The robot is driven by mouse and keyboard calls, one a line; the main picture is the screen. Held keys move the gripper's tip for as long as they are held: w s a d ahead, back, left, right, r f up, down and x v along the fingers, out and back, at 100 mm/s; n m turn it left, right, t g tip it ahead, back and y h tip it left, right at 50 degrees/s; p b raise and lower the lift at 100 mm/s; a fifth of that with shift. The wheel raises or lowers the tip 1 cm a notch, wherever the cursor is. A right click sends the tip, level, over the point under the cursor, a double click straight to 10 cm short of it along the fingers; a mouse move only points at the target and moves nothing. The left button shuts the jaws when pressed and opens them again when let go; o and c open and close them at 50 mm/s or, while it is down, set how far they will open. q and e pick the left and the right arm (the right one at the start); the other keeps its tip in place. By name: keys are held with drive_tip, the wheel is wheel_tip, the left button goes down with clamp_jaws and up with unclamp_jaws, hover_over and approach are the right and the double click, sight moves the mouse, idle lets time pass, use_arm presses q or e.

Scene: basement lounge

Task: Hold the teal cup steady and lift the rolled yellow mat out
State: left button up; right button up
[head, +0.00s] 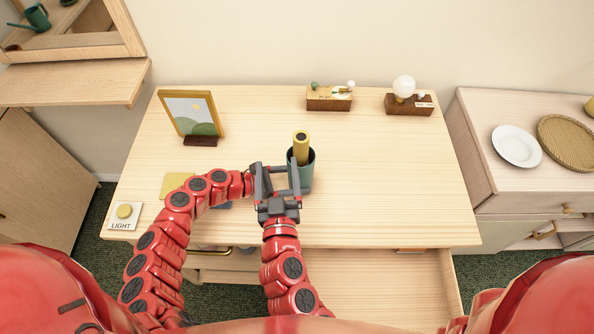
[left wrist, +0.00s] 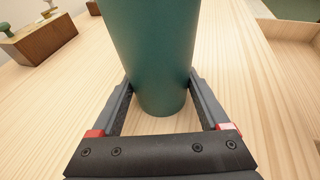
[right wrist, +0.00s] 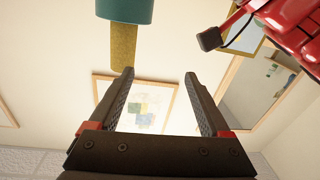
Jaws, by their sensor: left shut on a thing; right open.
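The teal cup (head: 309,176) stands upright on the light wood desk (head: 390,190). The rolled yellow mat (head: 301,149) sticks up out of its mouth. My left gripper (left wrist: 160,92) is shut around the cup's side, one finger on each side; in the head view it is largely hidden behind my right one. My right gripper (head: 277,172) is open and empty, just left of the cup and nearer to me. In the right wrist view, turned upside down, the mat (right wrist: 122,46) and cup (right wrist: 125,10) lie beyond the fingertips, toward the left finger, not between the fingers.
A framed picture (head: 190,112) stands at the back left. A PLAY box (head: 328,104) and a globe lamp (head: 404,87) stand at the back. A LIGHT button (head: 124,212) is at the front left. An open drawer (head: 375,285) juts out in front. The desk's right side is clear.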

sight(302, 133)
drive_tip(key=d+r+m+h, duration=0.1)
drive_tip(key=d+m+h, duration=0.2)
drive_tip(key=d+h, duration=0.15)
drive_tip(key=shift+y, duration=0.45)
drive_tip(key=w, duration=0.7)
drive_tip(key=w+d, duration=0.1)
drive_tip(key=w, duration=0.2)
drive_tip(key=shift+w+r, duration=0.2)
drive_tip(key=shift+w, duration=0.15)
clamp_jaws()
wheel_tip(302, 133, up, 18)
drive_tip(key=shift+f, duration=0.2)
idle(1.3)
use_arm(q)
drive_tip(key=o, duration=1.1)
